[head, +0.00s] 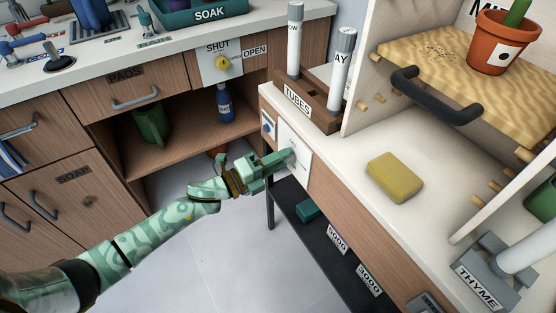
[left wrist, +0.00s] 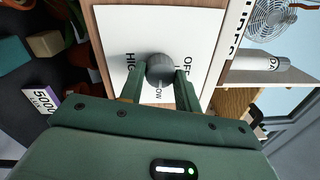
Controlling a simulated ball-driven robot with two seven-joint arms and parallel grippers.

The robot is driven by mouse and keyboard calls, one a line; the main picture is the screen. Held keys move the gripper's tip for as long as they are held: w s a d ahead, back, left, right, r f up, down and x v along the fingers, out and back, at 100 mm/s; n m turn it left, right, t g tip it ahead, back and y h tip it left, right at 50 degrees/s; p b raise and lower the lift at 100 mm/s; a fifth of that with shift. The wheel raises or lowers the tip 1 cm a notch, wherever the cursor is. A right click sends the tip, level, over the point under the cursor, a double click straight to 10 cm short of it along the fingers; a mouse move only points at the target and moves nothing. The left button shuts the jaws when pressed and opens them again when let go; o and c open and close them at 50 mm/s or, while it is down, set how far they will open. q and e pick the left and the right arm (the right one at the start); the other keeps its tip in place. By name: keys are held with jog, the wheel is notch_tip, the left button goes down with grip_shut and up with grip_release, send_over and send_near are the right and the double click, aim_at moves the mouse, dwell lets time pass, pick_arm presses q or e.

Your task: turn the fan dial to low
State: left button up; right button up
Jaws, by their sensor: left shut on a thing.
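The fan dial is a grey round knob (left wrist: 160,67) on a white plate (left wrist: 115,30) in the left wrist view. The plate reads HIGH at left, OFF at right and LOW just below the knob, partly covered. I cannot make out where the knob points. In the head view the plate (head: 301,147) is on the front of the right-hand counter, and my gripper covers most of the knob. My left gripper (head: 287,157) is shut on the knob, with one finger on each side in the left wrist view (left wrist: 160,80). My right gripper is not in view.
A fan (left wrist: 268,18) shows at the upper right of the left wrist view. A small plate with a blue knob (head: 268,126) is beside the dial plate. A tube rack (head: 300,105) and yellow sponge (head: 394,177) are on the counter. A dark shelf (head: 300,205) lies below.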

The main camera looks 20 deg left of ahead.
pick_arm(q)
jog(key=shift+f, duration=0.1)
jog(key=o, duration=1)
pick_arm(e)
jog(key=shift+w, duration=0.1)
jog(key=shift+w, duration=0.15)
pick_arm(q)
jog(key=p+v, duration=0.3)
jog(key=v, duration=1.3)
jog(key=shift+s+a, duration=0.1)
jog(key=shift+s, duration=0.05)
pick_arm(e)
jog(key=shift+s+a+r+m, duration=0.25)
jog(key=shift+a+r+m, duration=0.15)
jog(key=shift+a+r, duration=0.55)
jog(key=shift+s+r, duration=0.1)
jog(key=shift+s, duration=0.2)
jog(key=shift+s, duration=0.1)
